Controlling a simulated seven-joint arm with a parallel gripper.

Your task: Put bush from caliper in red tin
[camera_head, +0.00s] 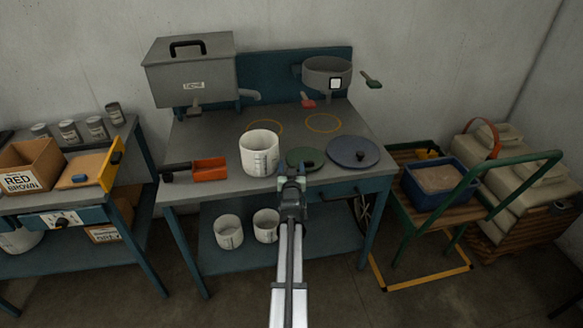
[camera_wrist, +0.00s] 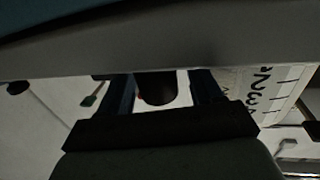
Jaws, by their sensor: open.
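My gripper (camera_head: 292,180) is open at the front edge of the workbench, just right of the white graduated bucket (camera_head: 260,152) and in front of the green disc (camera_head: 300,154). In the wrist view, a dark rounded piece (camera_wrist: 157,90) shows between the two blue fingers; I cannot tell whether it is the bush or whether it touches them. An orange-red open tin (camera_head: 210,169) with a dark handle sits on the bench left of the bucket. I cannot make out a caliper or a bush for certain.
A blue round lid (camera_head: 353,151) lies right of the green disc. A grey tank (camera_head: 190,72) and grey pot (camera_head: 327,76) stand behind. Two white buckets (camera_head: 229,232) are on the lower shelf. The bench (camera_head: 212,135) has free room left of the bucket.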

